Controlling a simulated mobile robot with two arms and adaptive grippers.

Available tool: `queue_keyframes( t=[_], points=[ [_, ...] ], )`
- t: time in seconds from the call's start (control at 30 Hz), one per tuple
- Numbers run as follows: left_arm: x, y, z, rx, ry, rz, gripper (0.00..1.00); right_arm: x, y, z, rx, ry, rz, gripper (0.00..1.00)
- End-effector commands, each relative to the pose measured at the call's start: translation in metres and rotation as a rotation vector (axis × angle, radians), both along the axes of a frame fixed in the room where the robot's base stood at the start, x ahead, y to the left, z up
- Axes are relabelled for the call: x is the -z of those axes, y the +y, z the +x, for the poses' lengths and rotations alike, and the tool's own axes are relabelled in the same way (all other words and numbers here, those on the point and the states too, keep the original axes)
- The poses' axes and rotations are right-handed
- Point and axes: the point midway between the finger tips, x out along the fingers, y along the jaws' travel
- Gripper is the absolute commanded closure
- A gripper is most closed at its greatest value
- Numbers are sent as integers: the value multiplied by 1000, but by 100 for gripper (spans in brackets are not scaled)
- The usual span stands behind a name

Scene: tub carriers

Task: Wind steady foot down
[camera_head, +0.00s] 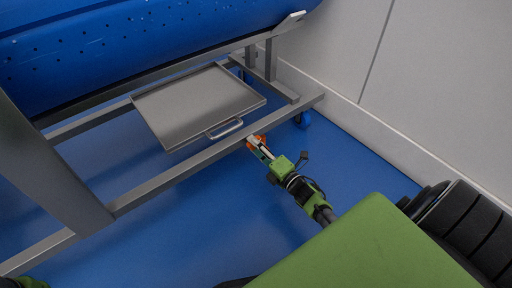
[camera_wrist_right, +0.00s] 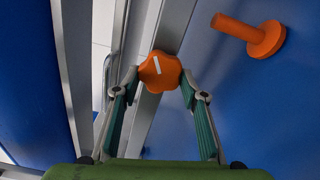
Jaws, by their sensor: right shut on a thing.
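An orange lobed knob (camera_wrist_right: 160,71) with a white mark on its face sits against the grey frame rail in the right wrist view. My right gripper (camera_wrist_right: 160,76) has its fingertips closed on both sides of the knob. In the head view my right gripper (camera_head: 262,149) reaches the lower rail of the frame, with orange (camera_head: 258,140) showing at its tips. An orange part with a stem and a round disc (camera_wrist_right: 265,40) shows beside the rail in the right wrist view. I cannot tell whether the disc touches the floor. My left gripper's fingers are not in view.
The grey metal frame (camera_head: 180,172) carries a blue tub (camera_head: 130,45) and a metal tray with a handle (camera_head: 195,100). A pale wall (camera_head: 430,90) closes the right side. Blue floor is clear below the rail.

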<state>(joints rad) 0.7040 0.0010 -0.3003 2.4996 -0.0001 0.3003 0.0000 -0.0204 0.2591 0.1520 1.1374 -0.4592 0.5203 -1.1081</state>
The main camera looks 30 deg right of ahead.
Motion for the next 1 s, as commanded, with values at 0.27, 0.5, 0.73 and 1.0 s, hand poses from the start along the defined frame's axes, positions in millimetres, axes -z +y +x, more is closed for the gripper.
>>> queue_keyframes(
  t=[0.27, 0.5, 0.73, 1.0],
  points=[
    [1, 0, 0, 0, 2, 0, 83, 1, 1, -1, -1, 2, -3, 82],
    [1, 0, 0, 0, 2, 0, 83, 1, 1, 0, -1, 2, -2, 44],
    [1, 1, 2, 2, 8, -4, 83, 0, 0, 0, 0, 1, -1, 44],
    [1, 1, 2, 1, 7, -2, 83, 2, -2, -27, 0, 4, -1, 44]
  ],
)
